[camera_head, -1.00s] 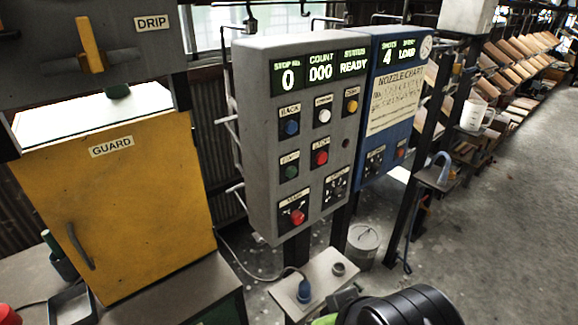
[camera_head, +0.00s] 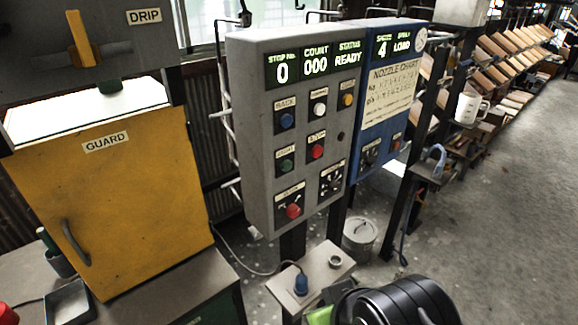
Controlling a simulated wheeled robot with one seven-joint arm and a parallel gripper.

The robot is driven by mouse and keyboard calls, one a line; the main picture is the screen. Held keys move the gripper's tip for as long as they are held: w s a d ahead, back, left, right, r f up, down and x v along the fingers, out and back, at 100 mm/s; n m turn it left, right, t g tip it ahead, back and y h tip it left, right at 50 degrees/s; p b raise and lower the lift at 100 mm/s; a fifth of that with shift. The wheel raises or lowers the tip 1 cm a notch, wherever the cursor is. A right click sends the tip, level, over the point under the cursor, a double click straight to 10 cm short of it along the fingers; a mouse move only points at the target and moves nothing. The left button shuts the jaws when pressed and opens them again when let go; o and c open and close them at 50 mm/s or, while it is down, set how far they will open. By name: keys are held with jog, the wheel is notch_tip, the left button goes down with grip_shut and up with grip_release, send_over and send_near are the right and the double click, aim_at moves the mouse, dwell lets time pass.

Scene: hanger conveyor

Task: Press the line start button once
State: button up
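A grey control panel (camera_head: 260,120) stands in the middle of the head view. Below are blue (camera_head: 287,120), white (camera_head: 319,108) and yellow (camera_head: 347,99) buttons, then green (camera_head: 286,165) and red (camera_head: 317,151) buttons. A red knob (camera_head: 293,210) and a black dial (camera_head: 331,181) sit at the bottom. The small button labels are too blurred to read surely, so I cannot confirm which is line start. My gripper is not in view; a black rounded part of my arm shows at the bottom.
A blue panel (camera_head: 362,165) with a nozzle chart adjoins on the right. A yellow guard door (camera_head: 110,205) stands left. A small stand with a blue plug (camera_head: 301,284) and a lidded can (camera_head: 360,238) are below the panel. Open floor lies right.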

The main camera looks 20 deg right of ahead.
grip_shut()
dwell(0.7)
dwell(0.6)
